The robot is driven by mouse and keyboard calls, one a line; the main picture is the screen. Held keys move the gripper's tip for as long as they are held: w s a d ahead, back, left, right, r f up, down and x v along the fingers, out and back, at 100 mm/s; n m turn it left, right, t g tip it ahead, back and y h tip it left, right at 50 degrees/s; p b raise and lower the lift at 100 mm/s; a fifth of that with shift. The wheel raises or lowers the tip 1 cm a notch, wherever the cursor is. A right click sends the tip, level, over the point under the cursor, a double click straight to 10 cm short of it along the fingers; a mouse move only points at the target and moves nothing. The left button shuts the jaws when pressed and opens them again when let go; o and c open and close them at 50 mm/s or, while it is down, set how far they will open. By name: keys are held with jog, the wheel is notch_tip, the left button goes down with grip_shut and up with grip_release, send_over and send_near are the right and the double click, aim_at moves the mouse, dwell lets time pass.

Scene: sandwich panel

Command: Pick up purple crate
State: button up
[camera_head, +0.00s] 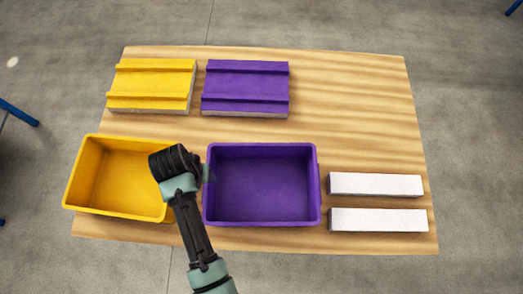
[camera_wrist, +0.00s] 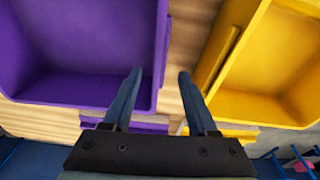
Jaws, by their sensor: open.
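The purple crate (camera_head: 262,187) is an open, empty box upright at the front middle of the wooden table. My gripper (camera_head: 207,173) is over its left side, beside the gap to the yellow crate. In the wrist view the purple crate (camera_wrist: 75,60) fills the upper left. There my open gripper (camera_wrist: 161,72) has one finger over the crate's inside and the other towards the gap, with the crate's rim between them in the picture. The fingers hold nothing. I cannot tell how far the fingertips are from the rim.
The yellow crate (camera_head: 115,165) stands close on the left, partly behind my arm; it also shows in the wrist view (camera_wrist: 275,60). Yellow (camera_head: 152,85) and purple (camera_head: 246,87) panels lie behind. Two white bars (camera_head: 376,185) lie at right. The back right of the table is clear.

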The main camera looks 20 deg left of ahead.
notch_tip(320, 180, down, 4)
jog(key=shift+f+p, duration=0.15)
jog(key=shift+p, duration=0.45)
jog(key=shift+f, duration=0.55)
grip_shut()
jog(key=shift+w, duration=0.1)
dwell(0.6)
